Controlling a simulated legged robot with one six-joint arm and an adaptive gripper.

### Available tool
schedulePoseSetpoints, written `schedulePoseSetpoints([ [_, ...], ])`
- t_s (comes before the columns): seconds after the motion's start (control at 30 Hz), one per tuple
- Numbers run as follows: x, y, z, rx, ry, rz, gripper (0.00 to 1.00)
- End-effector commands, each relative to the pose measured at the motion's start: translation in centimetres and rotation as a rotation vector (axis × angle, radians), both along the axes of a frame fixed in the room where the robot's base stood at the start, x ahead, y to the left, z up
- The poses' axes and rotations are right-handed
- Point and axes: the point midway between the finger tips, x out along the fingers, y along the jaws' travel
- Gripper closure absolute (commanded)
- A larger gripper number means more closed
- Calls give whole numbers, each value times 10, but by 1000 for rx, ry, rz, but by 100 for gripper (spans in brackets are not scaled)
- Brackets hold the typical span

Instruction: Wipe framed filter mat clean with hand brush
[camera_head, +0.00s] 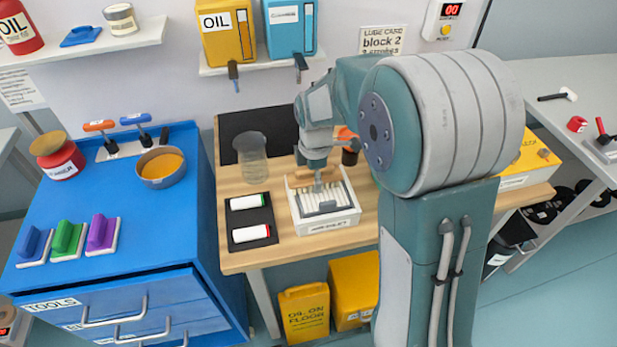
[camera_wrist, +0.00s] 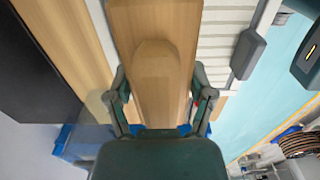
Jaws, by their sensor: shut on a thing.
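The framed filter mat is a white frame (camera_head: 330,222) with pale slats, lying on the wooden workbench; its slats (camera_wrist: 226,38) also show at the upper right of the wrist view. My gripper (camera_head: 318,184) is over the rear part of the frame. In the wrist view my gripper (camera_wrist: 160,82) is shut with one finger on each side of the wooden hand brush (camera_wrist: 155,25). The brush's bristles are hidden beneath its wood. I cannot tell whether they touch the slats. A grey clip-like part (camera_wrist: 248,54) sits at the frame's edge.
A clear beaker (camera_head: 250,157) and a black mat (camera_head: 265,216) with two white rolls are left of the frame. A dark cup with orange (camera_head: 349,146) stands close behind. Blue tool cabinet (camera_head: 100,190) is at left. My arm hides the bench's right part.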

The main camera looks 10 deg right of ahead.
Motion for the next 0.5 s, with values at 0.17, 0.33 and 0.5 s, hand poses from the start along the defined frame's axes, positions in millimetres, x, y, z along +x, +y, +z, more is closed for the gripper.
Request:
schedulePoseSetpoints([
  [0.17, 0, -15, -1, 0, 0, -3, 82],
  [0.33, 0, -26, -3, 0, 2, -1, 82],
  [0.5, -1, -31, -3, -1, 3, -1, 82],
])
